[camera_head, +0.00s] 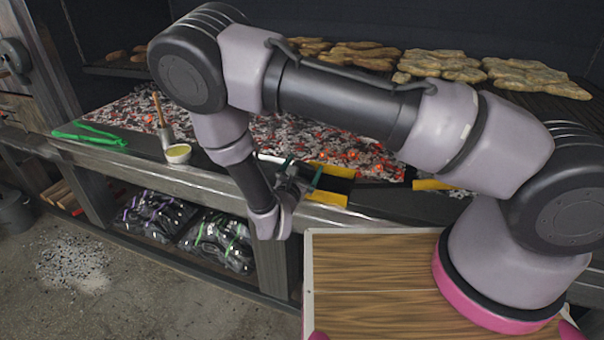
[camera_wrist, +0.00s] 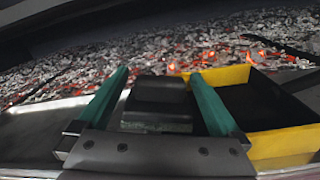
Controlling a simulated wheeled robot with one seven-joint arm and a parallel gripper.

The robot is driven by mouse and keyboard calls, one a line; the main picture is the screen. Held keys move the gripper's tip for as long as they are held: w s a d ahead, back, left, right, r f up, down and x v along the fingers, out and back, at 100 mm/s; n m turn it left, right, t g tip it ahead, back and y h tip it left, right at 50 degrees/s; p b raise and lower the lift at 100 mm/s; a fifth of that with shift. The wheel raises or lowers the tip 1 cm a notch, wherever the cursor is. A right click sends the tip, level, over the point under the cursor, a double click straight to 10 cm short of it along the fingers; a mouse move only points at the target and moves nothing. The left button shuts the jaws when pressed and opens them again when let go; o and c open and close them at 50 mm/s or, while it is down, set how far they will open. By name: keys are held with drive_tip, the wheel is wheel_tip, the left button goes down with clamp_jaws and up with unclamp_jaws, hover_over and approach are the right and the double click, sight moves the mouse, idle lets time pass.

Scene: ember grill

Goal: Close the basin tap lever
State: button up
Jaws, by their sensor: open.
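I cannot make out a basin or a tap lever in either view. My gripper (camera_head: 303,172) is over the front ledge of the grill, beside a dark tray with yellow edges (camera_head: 328,197). In the wrist view my gripper (camera_wrist: 158,76) has its two green fingers spread apart, with nothing held between them. A dark block-like recess or box (camera_wrist: 158,105) shows between and beyond the fingers. The yellow-edged tray (camera_wrist: 285,145) is just right of the right finger. My arm hides part of the grill in the head view.
Glowing coals (camera_head: 330,145) lie behind the ledge. A small bowl (camera_head: 178,154), a brush (camera_head: 158,110) and a green item (camera_head: 90,134) are on the left. Flatbreads (camera_head: 450,66) lie on a rack behind. Charcoal bags (camera_head: 215,240) fill the lower shelf. Floor at left is mostly open.

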sight(306, 164)
drive_tip(key=x, duration=0.3)
drive_tip(key=shift+w+d+f, duration=0.1)
drive_tip(key=shift+w+d, duration=0.05)
drive_tip(key=shift+w, duration=0.2)
